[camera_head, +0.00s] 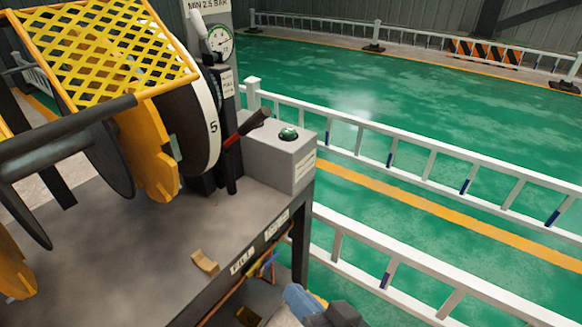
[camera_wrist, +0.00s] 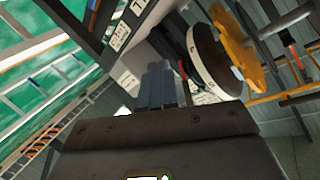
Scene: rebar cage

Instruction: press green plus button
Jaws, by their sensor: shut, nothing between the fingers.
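A green dome-shaped button (camera_head: 288,133) sits on top of a grey box (camera_head: 262,158) at the back right corner of the bench. No plus mark can be made out on it. My gripper (camera_head: 296,296) shows at the bottom of the head view, in front of the bench edge and well below the button in the picture. In the wrist view my gripper (camera_wrist: 158,72) has its blue-grey fingers together, with nothing between them. The grey box (camera_wrist: 126,78) shows just left of the fingertips there. The button cannot be made out in the wrist view.
The metal bench (camera_head: 130,245) carries a wheel-like machine with a yellow mesh guard (camera_head: 105,50). A black and red lever (camera_head: 250,127) juts out beside the box. A pressure gauge (camera_head: 219,39) stands behind. A small tan block (camera_head: 205,262) lies near the front edge. White railings (camera_head: 420,170) run right.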

